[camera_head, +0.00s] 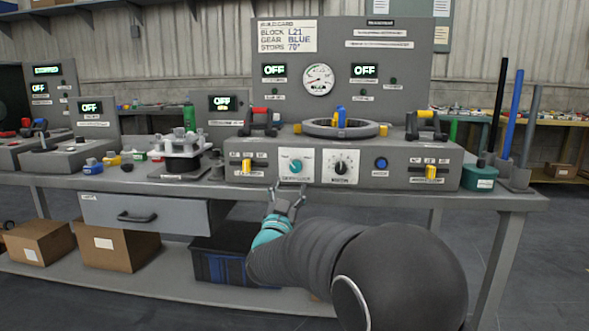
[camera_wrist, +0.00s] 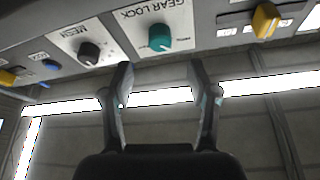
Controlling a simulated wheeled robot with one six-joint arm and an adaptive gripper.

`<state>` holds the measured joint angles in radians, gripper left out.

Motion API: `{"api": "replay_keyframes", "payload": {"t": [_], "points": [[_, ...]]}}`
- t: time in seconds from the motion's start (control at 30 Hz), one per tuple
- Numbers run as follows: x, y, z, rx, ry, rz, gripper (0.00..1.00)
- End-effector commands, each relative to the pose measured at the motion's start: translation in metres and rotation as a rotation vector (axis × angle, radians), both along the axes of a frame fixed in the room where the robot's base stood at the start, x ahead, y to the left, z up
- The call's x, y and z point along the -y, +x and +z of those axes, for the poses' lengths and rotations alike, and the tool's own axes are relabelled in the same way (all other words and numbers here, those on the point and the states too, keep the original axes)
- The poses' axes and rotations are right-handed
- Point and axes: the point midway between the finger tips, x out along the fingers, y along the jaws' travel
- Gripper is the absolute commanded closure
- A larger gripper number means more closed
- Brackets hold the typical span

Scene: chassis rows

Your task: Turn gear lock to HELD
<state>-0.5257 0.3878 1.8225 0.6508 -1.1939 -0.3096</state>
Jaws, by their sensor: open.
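The gear lock knob (camera_head: 295,166) is a teal dial on a white plate at the left middle of the grey console's front panel. In the wrist view the teal knob (camera_wrist: 160,38) sits under the label "GEAR LOCK", ahead of and between my fingertips. Its pointer direction and the small position words are too small to read surely. My gripper (camera_head: 286,191) is open and empty, just below and in front of the knob plate. In the wrist view both fingers of my gripper (camera_wrist: 160,75) stand apart, not touching the knob.
A black knob labelled MESH (camera_wrist: 89,53) is beside the teal one. A yellow switch (camera_head: 247,165) and another yellow switch (camera_head: 431,172) flank the panel, with a blue button (camera_head: 381,164). A drawer (camera_head: 150,214) hangs under the bench. Two displays on the console (camera_head: 345,60) read OFF.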

Motion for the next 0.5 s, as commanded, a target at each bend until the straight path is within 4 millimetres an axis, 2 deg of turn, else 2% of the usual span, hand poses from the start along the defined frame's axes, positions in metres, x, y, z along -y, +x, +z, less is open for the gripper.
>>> {"api": "replay_keyframes", "payload": {"t": [0.2, 0.5], "points": [[0.005, 0.038, 0.016, 0.0, -0.001, -0.001, 0.4], [0.009, 0.068, 0.028, 0.0, 0.0, 0.0, 0.4]]}}
